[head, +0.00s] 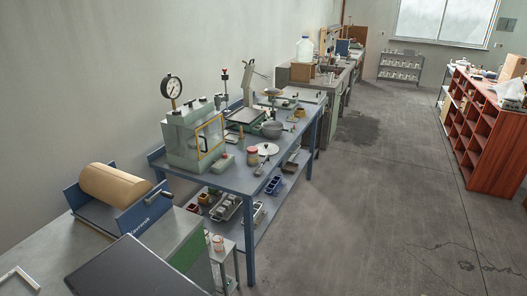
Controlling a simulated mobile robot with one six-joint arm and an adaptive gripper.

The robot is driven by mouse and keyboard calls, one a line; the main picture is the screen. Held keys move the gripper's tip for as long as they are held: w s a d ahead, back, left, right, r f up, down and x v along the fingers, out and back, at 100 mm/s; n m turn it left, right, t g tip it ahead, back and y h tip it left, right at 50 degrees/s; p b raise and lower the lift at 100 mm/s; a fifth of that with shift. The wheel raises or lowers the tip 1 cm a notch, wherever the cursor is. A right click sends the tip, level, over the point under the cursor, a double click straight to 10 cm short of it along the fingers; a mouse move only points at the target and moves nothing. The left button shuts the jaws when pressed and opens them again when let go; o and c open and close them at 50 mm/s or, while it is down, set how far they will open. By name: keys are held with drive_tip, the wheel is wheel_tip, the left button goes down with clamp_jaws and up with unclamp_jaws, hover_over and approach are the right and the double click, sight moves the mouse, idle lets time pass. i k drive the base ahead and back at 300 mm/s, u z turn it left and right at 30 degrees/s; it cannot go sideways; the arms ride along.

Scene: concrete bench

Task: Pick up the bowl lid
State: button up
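A pale, flat round disc (268,149), which looks like the bowl lid, lies on the blue bench (235,178) near its middle. A grey bowl (272,130) stands just behind it on the same bench. A small jar (252,156) with a reddish top stands to the left of the disc, and a dark-handled tool (262,165) lies in front of it. The disc is small in the head view, so its fine shape cannot be told. My gripper is not in view.
A grey-green chamber with a dial gauge (197,135) stands at the left of the bench. Trays and bins (226,207) fill the lower shelf. A blue-framed roll holder (118,194) is at the near left. The concrete floor (350,210) right of the bench is clear.

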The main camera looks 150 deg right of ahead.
sight(265, 149)
drive_tip(key=z, duration=0.65)
drive_tip(key=k, duration=0.2)
drive_tip(key=z, duration=3.8)
drive_tip(key=k, duration=0.25)
drive_tip(key=z, duration=0.7)
